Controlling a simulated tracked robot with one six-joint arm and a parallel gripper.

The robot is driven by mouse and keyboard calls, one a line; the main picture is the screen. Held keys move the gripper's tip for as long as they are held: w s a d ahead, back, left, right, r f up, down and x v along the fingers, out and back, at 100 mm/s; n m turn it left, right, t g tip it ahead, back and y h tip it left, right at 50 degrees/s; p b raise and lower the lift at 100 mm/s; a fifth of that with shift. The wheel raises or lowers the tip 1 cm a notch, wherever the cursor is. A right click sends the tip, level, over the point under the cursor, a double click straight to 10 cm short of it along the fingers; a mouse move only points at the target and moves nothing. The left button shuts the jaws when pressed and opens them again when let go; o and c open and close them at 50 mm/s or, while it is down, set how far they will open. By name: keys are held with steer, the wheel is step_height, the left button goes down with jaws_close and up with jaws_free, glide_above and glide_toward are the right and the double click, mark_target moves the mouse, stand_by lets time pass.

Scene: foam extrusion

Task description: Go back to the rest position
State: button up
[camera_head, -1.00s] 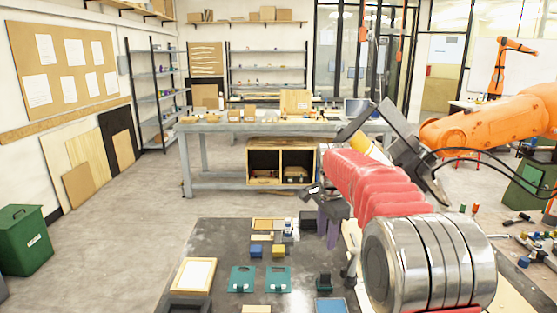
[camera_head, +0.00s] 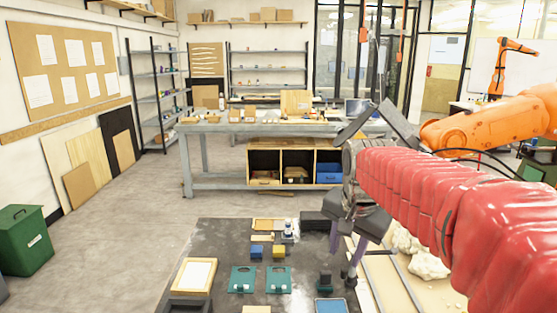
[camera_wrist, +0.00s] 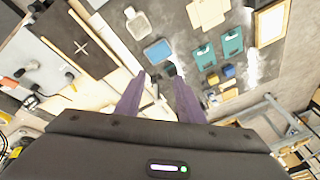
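My gripper (camera_head: 346,246) hangs over the right part of the dark worktop (camera_head: 215,240), at the end of my arm with its red sleeve. In the wrist view, its two purple fingers (camera_wrist: 159,84) are spread apart with nothing held between them. The fingers point down toward the worktop and the pale strip beside it. The arm's red sleeve covers the right side of the head view and hides what lies behind it.
The worktop bears two teal plates (camera_head: 243,279), a blue block (camera_head: 257,251), a yellow block (camera_head: 279,252), a framed panel (camera_head: 194,274) and a blue-topped tray (camera_head: 331,306). Foam lumps (camera_head: 428,265) lie right of my gripper. A green bin (camera_head: 24,240) stands left on clear floor.

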steer(key=s+f+n+t, duration=0.1)
steer(key=s+f+n, duration=0.2)
steer(key=s, duration=0.8)
steer(key=s+f+n+t, duration=0.1)
steer(key=s+f+n, duration=0.2)
steer(key=s, duration=0.8)
steer(key=shift+s+d+f+n, duration=0.15)
steer(key=shift+s+d+n, duration=0.15)
steer(key=shift+n, duration=0.6)
steer(key=shift+d, duration=0.1)
